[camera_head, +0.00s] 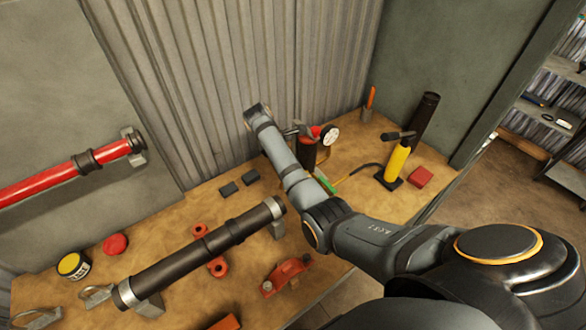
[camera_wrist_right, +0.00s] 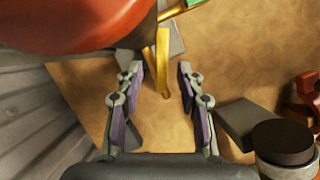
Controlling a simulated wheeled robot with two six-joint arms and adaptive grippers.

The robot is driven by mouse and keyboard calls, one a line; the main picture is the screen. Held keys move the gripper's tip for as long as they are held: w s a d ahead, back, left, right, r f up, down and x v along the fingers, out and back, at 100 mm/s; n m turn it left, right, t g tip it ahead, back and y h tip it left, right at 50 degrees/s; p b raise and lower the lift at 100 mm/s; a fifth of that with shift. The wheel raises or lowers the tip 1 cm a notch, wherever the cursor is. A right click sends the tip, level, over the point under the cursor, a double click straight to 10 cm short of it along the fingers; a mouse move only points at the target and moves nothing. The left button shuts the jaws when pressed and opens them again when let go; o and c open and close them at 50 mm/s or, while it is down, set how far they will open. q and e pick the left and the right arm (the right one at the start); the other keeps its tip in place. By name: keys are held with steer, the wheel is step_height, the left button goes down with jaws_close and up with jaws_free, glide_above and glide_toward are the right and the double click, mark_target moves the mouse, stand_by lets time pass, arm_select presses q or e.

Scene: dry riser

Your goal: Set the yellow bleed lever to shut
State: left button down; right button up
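The yellow bleed lever (camera_wrist_right: 163,62) shows in the right wrist view as a narrow upright yellow bar just below a large red body (camera_wrist_right: 85,20). My right gripper (camera_wrist_right: 163,75) is open, with one finger on each side of the lever's lower end. I see a gap on both sides and no clear contact. In the head view my right arm reaches across the bench to the red valve assembly with a white gauge (camera_head: 329,135). There the right gripper is mostly hidden behind my forearm, and the lever cannot be made out clearly. My left gripper is not in view.
A black pipe (camera_head: 200,255) lies across the bench (camera_head: 70,295). A yellow hand pump (camera_head: 397,162) and a red block (camera_head: 420,177) stand at right. A corrugated wall (camera_head: 215,75) rises close behind. Red clamps (camera_head: 285,272) lie in front.

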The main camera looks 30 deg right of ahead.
steer(key=shift+s+d+f, duration=0.2)
steer(key=shift+d+f, duration=0.05)
steer(key=shift+f, duration=0.2)
steer(key=shift+s+d+f, duration=0.1)
steer(key=shift+f, duration=0.35)
steer(key=c, duration=0.6)
jaws_close()
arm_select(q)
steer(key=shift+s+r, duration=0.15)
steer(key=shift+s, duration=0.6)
